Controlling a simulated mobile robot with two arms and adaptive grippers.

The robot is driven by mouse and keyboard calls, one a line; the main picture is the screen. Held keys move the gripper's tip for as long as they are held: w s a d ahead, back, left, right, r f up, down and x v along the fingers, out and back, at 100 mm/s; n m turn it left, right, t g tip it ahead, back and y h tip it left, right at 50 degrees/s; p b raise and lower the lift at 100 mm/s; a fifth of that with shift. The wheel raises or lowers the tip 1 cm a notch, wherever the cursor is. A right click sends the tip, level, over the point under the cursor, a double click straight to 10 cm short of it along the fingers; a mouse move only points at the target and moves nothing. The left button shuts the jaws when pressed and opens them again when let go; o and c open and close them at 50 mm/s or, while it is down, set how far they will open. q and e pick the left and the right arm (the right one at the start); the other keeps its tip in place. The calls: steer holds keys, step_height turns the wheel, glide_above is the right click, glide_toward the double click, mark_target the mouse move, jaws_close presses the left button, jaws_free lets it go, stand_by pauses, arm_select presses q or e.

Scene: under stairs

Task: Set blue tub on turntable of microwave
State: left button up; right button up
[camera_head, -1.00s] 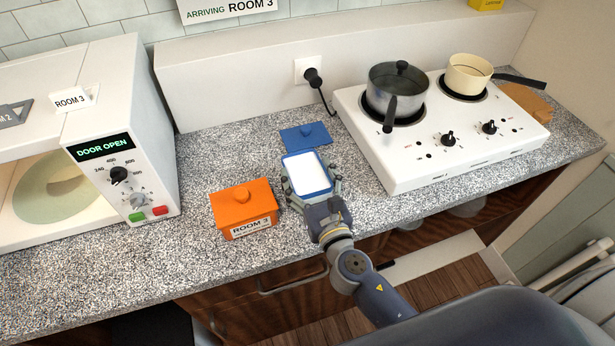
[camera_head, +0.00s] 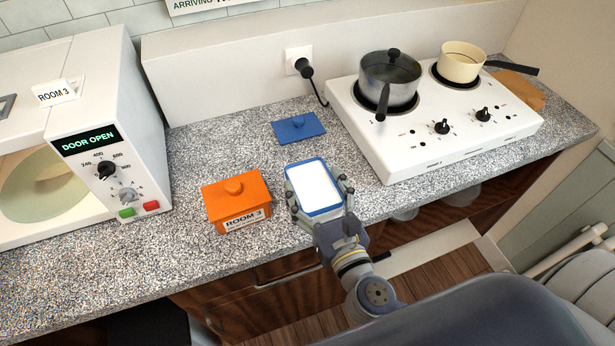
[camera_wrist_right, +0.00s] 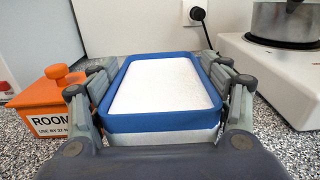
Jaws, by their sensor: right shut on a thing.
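The blue tub (camera_head: 315,188) is an open rectangular container with a blue rim and white contents. My right gripper (camera_head: 318,197) is shut on it, with fingers along both sides. It also shows in the right wrist view (camera_wrist_right: 160,88), upright between the fingers. In the head view it appears lifted and nearer the counter's front edge than the blue lid. The microwave (camera_head: 100,130) stands at the left with its display reading DOOR OPEN. Its pale round turntable (camera_head: 45,188) shows partly at the left edge. My left gripper is not in view.
An orange lidded tub (camera_head: 237,200) labelled ROOM 3 stands just left of the held tub. A blue lid (camera_head: 298,127) lies behind it. A white hob (camera_head: 440,130) with two pans is at the right. Speckled counter (camera_head: 120,260) is clear in front of the microwave.

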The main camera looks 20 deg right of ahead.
mark_target(327, 208)
steer(key=s+b, duration=0.1)
steer(key=s, duration=0.3)
steer(key=s+b, duration=0.1)
steer(key=s, duration=0.1)
steer(key=shift+s+d+r+b, duration=0.15)
steer(key=shift+s+r+b, duration=0.1)
steer(key=shift+s+b, duration=0.05)
steer(key=shift+s+r+b, duration=0.15)
steer(key=shift+s+b, duration=0.15)
steer(key=shift+s, duration=0.35)
steer(key=shift+d, duration=0.1)
